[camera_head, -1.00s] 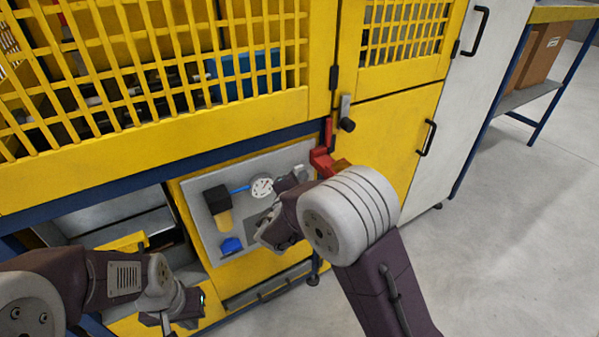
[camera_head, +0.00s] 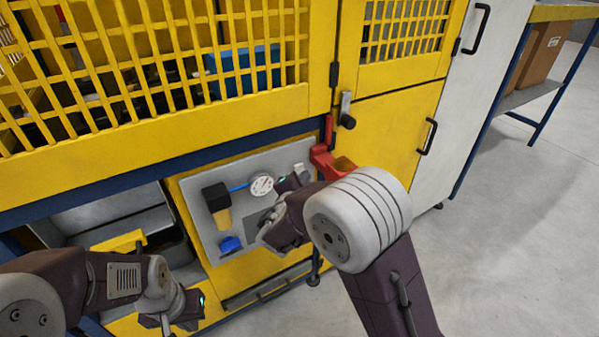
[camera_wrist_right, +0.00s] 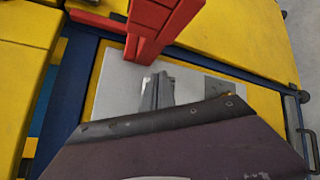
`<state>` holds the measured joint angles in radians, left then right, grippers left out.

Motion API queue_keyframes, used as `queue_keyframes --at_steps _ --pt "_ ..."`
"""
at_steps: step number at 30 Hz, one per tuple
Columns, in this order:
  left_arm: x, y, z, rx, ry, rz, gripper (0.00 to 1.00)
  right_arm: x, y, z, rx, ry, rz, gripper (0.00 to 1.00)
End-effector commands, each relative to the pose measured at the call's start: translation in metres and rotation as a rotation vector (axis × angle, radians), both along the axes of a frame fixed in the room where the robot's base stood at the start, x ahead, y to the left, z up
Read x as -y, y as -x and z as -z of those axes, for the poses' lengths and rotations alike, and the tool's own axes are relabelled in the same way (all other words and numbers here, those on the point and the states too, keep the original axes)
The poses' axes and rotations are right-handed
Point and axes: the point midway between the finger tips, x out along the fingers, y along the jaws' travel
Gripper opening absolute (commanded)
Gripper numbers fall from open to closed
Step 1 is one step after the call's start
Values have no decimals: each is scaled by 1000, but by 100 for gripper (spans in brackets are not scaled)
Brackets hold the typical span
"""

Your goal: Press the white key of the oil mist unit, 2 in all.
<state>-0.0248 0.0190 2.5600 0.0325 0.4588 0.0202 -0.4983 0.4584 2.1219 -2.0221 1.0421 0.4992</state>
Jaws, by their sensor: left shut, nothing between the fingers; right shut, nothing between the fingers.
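The oil mist unit is a grey panel (camera_head: 205,237) on the yellow machine front, with a round gauge (camera_head: 262,185), a black-and-yellow filter bowl (camera_head: 219,208) and a blue part (camera_head: 230,244). A small white block (camera_head: 299,169) near its upper right corner looks like the white key. My right gripper (camera_head: 268,232) is shut and empty in front of the panel's right part, below the gauge; its shut fingers (camera_wrist_right: 158,90) also show over the panel in the right wrist view, where I cannot make out the key. My left gripper (camera_head: 166,322) is shut and empty at lower left, away from the panel.
A red bracket (camera_head: 322,160) juts out just right of the panel and stands close in the right wrist view (camera_wrist_right: 150,30). A yellow mesh guard (camera_head: 150,80) is above. An open bay (camera_head: 110,215) lies to the left. The floor at right is clear.

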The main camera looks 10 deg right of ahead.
Motion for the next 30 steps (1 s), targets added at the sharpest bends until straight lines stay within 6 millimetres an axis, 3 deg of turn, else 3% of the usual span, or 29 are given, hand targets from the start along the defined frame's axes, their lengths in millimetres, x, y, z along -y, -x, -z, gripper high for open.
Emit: queue_keyframes --at_steps 9,22,30 --pt "0 0 2 0 0 0 0 1 3 0 0 0 0 0" --pt "0 0 22 0 0 0 0 15 41 1 1 -1 -1 0" --pt "0 0 23 0 0 0 0 18 48 0 0 -1 0 0"
